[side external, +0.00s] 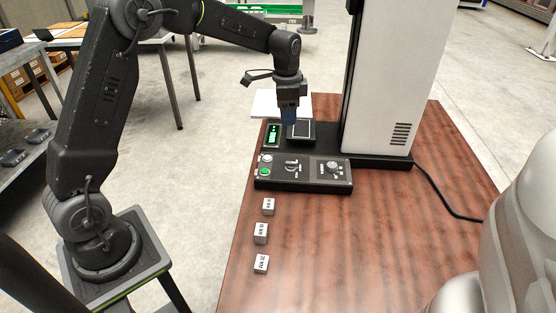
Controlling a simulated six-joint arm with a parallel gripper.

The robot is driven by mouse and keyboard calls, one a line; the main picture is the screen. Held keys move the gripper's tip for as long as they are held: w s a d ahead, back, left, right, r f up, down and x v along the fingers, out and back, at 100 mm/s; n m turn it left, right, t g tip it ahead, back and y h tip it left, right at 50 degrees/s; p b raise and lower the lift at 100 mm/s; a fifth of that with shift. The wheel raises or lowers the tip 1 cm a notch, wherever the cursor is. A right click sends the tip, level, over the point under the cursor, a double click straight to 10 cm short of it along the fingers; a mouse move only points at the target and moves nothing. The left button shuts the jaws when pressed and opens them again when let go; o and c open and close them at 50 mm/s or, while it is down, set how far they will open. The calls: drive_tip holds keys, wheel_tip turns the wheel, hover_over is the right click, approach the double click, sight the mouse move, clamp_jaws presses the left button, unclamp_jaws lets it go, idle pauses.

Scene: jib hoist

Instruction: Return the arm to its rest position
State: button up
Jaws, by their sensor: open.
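My arm reaches in from the left of the side external view, and my gripper (289,118) hangs pointing down over the back of the machine's base. Something dark blue shows at its tip; I cannot tell whether it is the fingers or a separate thing. The gripper is small here and the gap between its fingers is hard to make out. It is just above or beside a dark square plate (302,132); whether they touch is not clear. The machine has a tall white column (392,80) and a black control panel (305,173) with knobs, buttons and a lit green display (273,135).
Three small white labelled blocks (268,206) (261,233) (261,264) lie in a row on the wooden table (350,255). The column stands close to the right of my gripper. A black cable (440,195) runs right. A pale rounded shape (515,240) fills the lower right.

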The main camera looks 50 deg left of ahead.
drive_tip(key=s+d+r+n+t, duration=0.2)
drive_tip(key=s+d+r, duration=0.2)
drive_tip(key=s+r, duration=0.5)
drive_tip(key=s+d+n+t, duration=0.1)
drive_tip(key=s+d+n, duration=0.1)
drive_tip(key=s, duration=0.8)
drive_tip(key=s+d+n+t, duration=0.1)
drive_tip(key=s+d+n, duration=0.1)
drive_tip(key=s, duration=0.8)
drive_tip(key=shift+s+d+r+n+t, duration=0.25)
drive_tip(key=shift+r+n+t, duration=0.2)
drive_tip(key=shift+n, duration=0.35)
